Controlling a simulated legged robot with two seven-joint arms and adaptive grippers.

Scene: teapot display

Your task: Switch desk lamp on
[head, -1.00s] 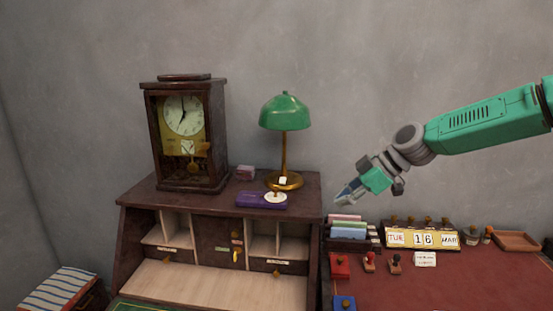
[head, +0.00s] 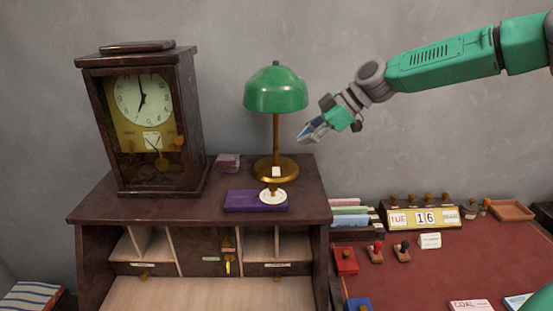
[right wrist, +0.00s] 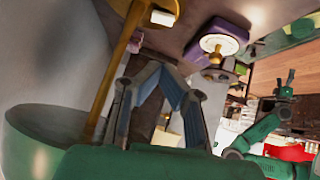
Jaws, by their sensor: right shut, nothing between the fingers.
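The desk lamp has a green dome shade (head: 276,89), a brass stem and a round brass base (head: 275,172). It stands upright on top of the dark wooden desk (head: 215,191). A small white switch (head: 276,171) sits at the front of the base. In the right wrist view the shade (right wrist: 45,135) fills the lower left and the switch (right wrist: 163,18) is near the top. My right gripper (head: 303,138) is shut and empty, in the air just right of the lamp stem, below shade height, apart from the lamp. My left gripper is not in the head view.
A wooden clock (head: 143,120) stands left of the lamp. A purple box (head: 240,202) with a round white-topped item (head: 273,197) lies in front of the base. A small box (head: 228,162) is beside it. A red-topped desk (head: 440,265) with stamps and a calendar (head: 424,217) is at right.

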